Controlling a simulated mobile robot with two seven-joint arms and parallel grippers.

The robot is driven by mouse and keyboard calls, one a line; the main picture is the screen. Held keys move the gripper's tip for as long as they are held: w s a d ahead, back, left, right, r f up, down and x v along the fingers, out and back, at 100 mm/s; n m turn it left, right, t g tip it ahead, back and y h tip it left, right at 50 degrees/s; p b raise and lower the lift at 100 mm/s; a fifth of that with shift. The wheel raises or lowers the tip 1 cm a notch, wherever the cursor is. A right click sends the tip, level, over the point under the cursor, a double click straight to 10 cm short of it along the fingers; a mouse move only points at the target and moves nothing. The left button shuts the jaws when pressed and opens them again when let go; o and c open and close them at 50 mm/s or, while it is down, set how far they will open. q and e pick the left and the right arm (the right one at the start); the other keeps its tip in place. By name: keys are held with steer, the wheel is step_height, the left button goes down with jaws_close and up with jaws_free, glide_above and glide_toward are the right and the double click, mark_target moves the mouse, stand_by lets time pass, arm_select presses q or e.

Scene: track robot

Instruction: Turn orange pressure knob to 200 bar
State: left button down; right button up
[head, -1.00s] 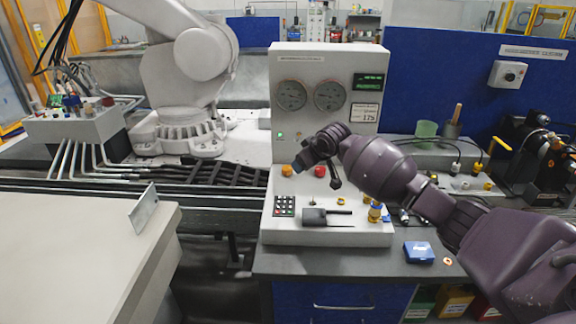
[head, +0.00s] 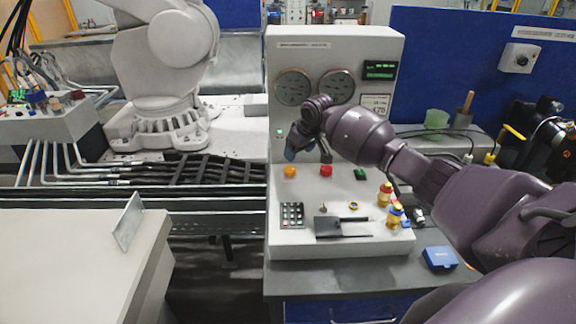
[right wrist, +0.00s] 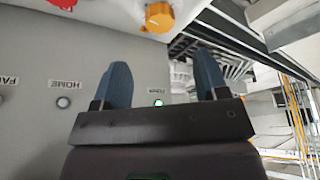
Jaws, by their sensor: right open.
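The orange knob (head: 290,171) sits at the left of the white control panel (head: 282,240), left of a red knob (head: 326,170). My right gripper (head: 291,153) is in front of the panel's upright face, just above the orange knob in the head view. In the right wrist view its two blue fingers (right wrist: 162,78) are apart with nothing between them. The orange knob (right wrist: 160,16) shows there beyond the fingertips, apart from them. Two round gauges (head: 314,87) sit on the upright face; their readings are too small to tell. My left gripper is out of view.
A green light (right wrist: 158,102) shows between the fingers. The panel also carries a keypad (head: 292,215), a green switch (head: 361,174) and yellow fittings (head: 385,193). A blue box (head: 439,257) lies on the bench at right. A large white robot arm (head: 165,90) stands at left.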

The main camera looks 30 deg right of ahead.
mark_target(290, 169)
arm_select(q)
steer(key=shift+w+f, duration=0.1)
arm_select(e)
steer(key=x, duration=0.9)
steer(key=shift+f, duration=0.25)
steer(key=shift+w, duration=0.1)
